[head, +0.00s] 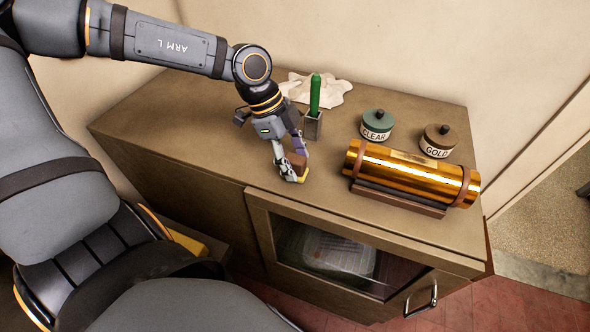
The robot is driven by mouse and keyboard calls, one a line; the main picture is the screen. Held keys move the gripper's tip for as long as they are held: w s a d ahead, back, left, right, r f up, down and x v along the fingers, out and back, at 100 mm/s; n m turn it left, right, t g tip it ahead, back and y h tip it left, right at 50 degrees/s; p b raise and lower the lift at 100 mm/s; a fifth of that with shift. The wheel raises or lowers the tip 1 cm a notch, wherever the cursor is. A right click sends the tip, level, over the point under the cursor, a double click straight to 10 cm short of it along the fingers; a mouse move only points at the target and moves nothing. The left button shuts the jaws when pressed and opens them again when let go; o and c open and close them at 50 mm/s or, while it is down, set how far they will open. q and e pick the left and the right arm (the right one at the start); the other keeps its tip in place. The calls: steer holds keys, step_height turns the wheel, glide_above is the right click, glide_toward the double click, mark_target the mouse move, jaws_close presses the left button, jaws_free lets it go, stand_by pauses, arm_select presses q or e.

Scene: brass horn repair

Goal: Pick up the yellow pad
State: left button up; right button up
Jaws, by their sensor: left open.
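A small block with a brown upper part and a yellow lower edge, apparently the yellow pad (302,179), sits on the brown cabinet top (225,130) near its front edge. My left gripper (295,168) reaches down over it from the left. Its fingers are open, one on the near left side of the pad and one behind it. They hide part of the pad, and I cannot tell whether they touch it. My right gripper is not in view.
A holder with a green stick (315,95) stands just behind the gripper, before a crumpled white cloth (335,90). CLEAR (376,124) and GOLD (438,141) jars stand behind a brass tube (412,173) on a cradle at right. The cabinet's left top is clear.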

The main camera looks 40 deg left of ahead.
arm_select(q)
steer(key=shift+c, duration=0.3)
jaws_close()
